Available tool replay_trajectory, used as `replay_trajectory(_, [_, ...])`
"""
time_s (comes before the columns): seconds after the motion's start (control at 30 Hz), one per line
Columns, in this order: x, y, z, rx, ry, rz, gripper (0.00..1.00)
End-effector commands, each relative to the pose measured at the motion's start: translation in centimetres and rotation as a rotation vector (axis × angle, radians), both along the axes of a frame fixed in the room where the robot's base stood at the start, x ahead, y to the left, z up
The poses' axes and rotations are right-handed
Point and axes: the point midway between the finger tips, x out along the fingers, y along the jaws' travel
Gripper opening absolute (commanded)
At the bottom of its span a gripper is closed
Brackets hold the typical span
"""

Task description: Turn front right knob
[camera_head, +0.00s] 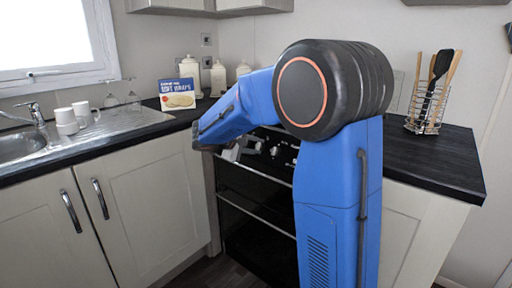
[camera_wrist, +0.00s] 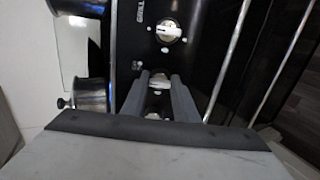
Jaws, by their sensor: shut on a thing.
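The black oven panel (camera_head: 284,146) carries a row of silver knobs in the head view. One knob (camera_head: 274,151) shows there to the right of my gripper (camera_head: 232,151), which is partly covered by my arm. In the wrist view, my gripper (camera_wrist: 158,96) has its two dark fingers closed around a silver knob (camera_wrist: 157,78). Much of this knob is hidden between the fingers. Another silver knob (camera_wrist: 168,30) stands free above it in the picture, with a raised white bar. I cannot tell from these views which place in the row the gripped knob has.
The oven handle (camera_wrist: 229,60) runs close beside the knobs. Shiny round metal items (camera_wrist: 91,94) with dark rims stand on the other side. A box (camera_head: 177,94), white canisters (camera_head: 218,78), mugs (camera_head: 67,121) and a utensil rack (camera_head: 423,122) stand on the worktops.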

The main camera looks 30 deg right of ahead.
Motion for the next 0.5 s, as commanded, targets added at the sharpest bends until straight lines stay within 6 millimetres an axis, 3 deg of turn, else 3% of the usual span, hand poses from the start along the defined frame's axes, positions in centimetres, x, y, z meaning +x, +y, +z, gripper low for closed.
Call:
replay_trajectory(0.43, [-0.07, 0.02, -0.12, 0.004, -0.006, -0.005, 0.04])
replay_trajectory(0.47, [-0.07, 0.02, -0.12, 0.004, -0.006, -0.005, 0.31])
replay_trajectory(0.5, [-0.07, 0.02, -0.12, 0.004, -0.006, -0.005, 0.41])
